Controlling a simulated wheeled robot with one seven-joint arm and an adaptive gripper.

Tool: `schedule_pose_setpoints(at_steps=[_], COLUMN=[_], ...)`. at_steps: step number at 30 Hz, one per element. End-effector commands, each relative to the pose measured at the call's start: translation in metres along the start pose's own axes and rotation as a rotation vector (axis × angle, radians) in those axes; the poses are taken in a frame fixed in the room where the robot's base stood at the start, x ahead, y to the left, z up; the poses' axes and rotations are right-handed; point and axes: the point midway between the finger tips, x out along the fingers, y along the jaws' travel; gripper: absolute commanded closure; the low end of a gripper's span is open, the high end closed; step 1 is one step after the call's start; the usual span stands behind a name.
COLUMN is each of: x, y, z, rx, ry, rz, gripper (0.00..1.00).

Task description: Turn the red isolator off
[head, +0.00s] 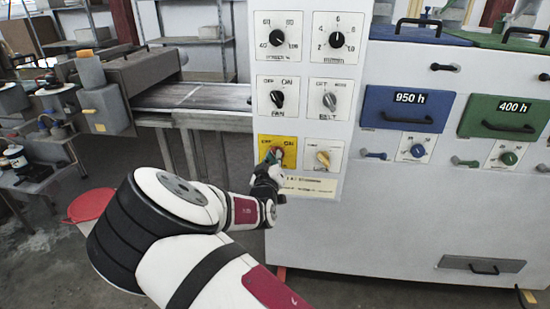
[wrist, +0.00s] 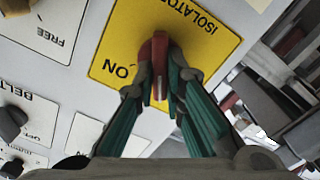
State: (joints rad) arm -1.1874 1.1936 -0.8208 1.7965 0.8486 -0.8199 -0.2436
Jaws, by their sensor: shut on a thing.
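The red isolator knob (head: 278,151) sits on a yellow plate (head: 291,143) on the white control panel, with OFF at the plate's upper left and ON at its upper right. My gripper (head: 269,159) is at the knob and partly covers it. In the wrist view, the red knob (wrist: 159,50) stands between the two green-sided fingers of my gripper (wrist: 158,82), which are shut on it. The yellow plate (wrist: 125,40) shows behind, its lettering turned over. The fingers hide part of the knob, so I cannot tell its exact pointing.
Beside the isolator is a cream knob (head: 323,158); above are the fan knob (head: 277,98) and belt knob (head: 329,101). Blue (head: 408,108) and green (head: 505,118) drawers are to the right. A conveyor (head: 193,97) and red-lidded bin (head: 90,204) are left.

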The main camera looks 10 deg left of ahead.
Motion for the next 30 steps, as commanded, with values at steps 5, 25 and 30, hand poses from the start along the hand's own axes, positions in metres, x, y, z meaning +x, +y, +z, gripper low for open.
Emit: schedule_pose_setpoints(at_steps=[5,25,30], x=[-0.0006,-0.0002,-0.0001], y=[-0.0017,-0.0029,-0.0029], z=[0.0002,0.0006,0.0004], rx=[-0.160,-0.419,-0.418], ry=[-0.001,0.000,0.001], rz=[-0.002,-0.001,-0.001], gripper=[1.00,1.00,1.00])
